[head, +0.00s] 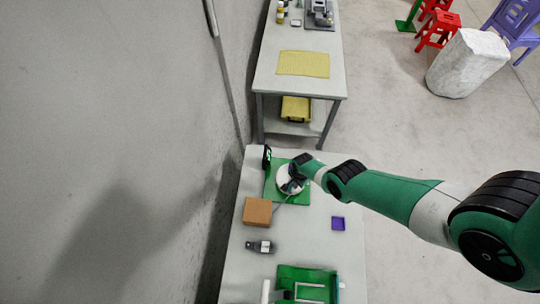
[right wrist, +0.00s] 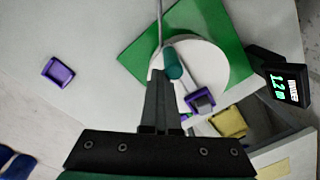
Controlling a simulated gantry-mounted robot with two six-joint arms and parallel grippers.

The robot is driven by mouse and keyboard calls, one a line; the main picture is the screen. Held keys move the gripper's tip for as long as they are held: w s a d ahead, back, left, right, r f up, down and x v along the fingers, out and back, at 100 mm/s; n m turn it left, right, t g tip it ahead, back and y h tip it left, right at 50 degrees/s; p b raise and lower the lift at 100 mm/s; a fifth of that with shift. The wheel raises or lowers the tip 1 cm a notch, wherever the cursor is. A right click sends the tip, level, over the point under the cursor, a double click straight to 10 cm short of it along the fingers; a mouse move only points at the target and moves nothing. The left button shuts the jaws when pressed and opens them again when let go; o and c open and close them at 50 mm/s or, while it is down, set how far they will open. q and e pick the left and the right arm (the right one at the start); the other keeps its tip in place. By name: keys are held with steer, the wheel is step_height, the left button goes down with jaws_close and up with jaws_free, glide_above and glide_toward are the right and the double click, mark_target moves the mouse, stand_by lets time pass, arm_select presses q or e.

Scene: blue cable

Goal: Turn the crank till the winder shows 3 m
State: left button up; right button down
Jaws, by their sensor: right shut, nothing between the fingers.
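The winder has a white round drum (head: 284,184) on a green base plate (head: 303,197). In the right wrist view the drum (right wrist: 212,64) carries a teal crank knob (right wrist: 172,64) near its edge. A black display (right wrist: 285,84) beside it shows green digits that look like 1.2 m; it also stands at the plate's far left in the head view (head: 267,158). My right gripper (right wrist: 158,78) is shut and empty, its fingertips close to the knob; contact cannot be told. In the head view it (head: 293,183) covers part of the drum. My left gripper is out of view.
A thin grey cable (right wrist: 160,22) runs to the drum. A wall borders the left side.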

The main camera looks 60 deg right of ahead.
steer(key=shift+w+a+b, duration=0.3)
steer(key=shift+w+a, duration=0.25)
steer(key=shift+w, duration=0.35)
steer(key=shift+w+f+b, duration=0.2)
steer(key=shift+w+b, duration=0.55)
steer(key=shift+w, duration=0.1)
steer(key=shift+w+r, duration=0.1)
steer(key=shift+w, duration=0.25)
steer(key=shift+r, duration=0.1)
steer(key=shift+w+d+f+b, duration=0.1)
steer(key=shift+w+d+b, duration=0.05)
steer(key=shift+w+b, duration=0.35)
steer(key=shift+w+d+f+b, duration=0.1)
steer(key=shift+w+b, duration=0.25)
steer(key=shift+b, duration=0.2)
steer(key=shift+w+r, duration=0.15)
steer(key=shift+w, duration=0.15)
steer(key=shift+w+d+b, duration=0.45)
steer(key=shift+w+b, duration=0.15)
steer(key=shift+b, duration=0.35)
steer(key=shift+w+d, duration=0.3)
steer(key=shift+w, duration=0.05)
steer(key=shift+w+d+f+b, duration=0.2)
steer(key=shift+w+d+b, duration=0.35)
steer(key=shift+b, duration=0.7)
steer(key=shift+w+d+r, duration=0.1)
steer(key=shift+d, duration=0.25)
steer(key=c, duration=1.6)
jaws_free()
steer(key=shift+r, duration=0.2)
